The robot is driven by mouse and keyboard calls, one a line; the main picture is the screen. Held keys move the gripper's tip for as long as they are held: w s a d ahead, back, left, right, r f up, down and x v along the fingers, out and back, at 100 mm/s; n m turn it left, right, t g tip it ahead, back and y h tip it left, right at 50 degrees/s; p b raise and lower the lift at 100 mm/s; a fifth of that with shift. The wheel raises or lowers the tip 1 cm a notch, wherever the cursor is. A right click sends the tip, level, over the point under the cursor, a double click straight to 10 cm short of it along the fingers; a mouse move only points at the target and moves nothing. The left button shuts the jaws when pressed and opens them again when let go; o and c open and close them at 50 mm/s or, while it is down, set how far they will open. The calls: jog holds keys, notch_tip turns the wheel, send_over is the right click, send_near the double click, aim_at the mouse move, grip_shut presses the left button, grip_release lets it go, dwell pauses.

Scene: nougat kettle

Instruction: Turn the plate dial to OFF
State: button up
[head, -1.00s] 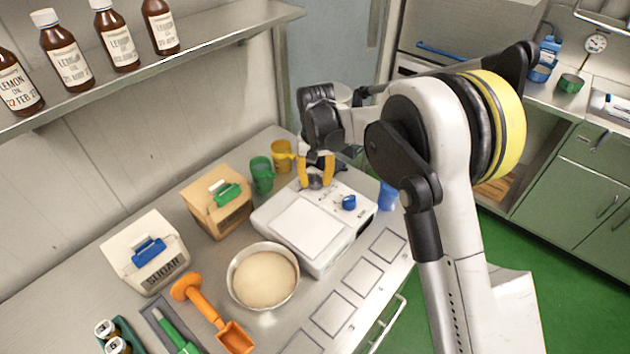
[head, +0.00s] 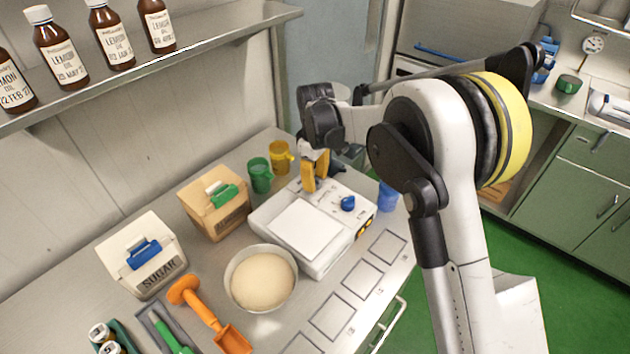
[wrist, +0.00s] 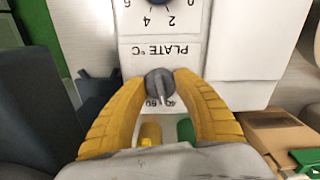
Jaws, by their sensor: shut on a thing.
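The white hot plate (head: 270,245) sits on the steel bench, with a blue knob (head: 347,203) on its panel. My gripper (head: 309,187) reaches down to the panel's far left part. A pale pointer line on the dial points down in the picture, near the 40 and 60 marks. An OFF mark cannot be made out. The dial is hidden by the fingers in the head view.
A green mug (head: 260,175) and a yellow mug (head: 281,157) stand left of my gripper. A brown box (head: 215,208) and a bowl of dough (head: 262,280) are close to the hot plate. A blue cup (head: 388,197) stands at its right.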

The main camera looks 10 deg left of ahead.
aim_at(316, 177)
jog(key=n, duration=0.5)
jog(key=shift+w+n, duration=0.1)
jog(key=shift+n, duration=0.2)
jog(key=n, duration=0.5)
jog(key=shift+w+n, duration=0.1)
jog(key=shift+n, duration=0.3)
jog(key=o, duration=1.2)
jog(key=shift+c, duration=0.2)
notch_tip(316, 177, up, 12)
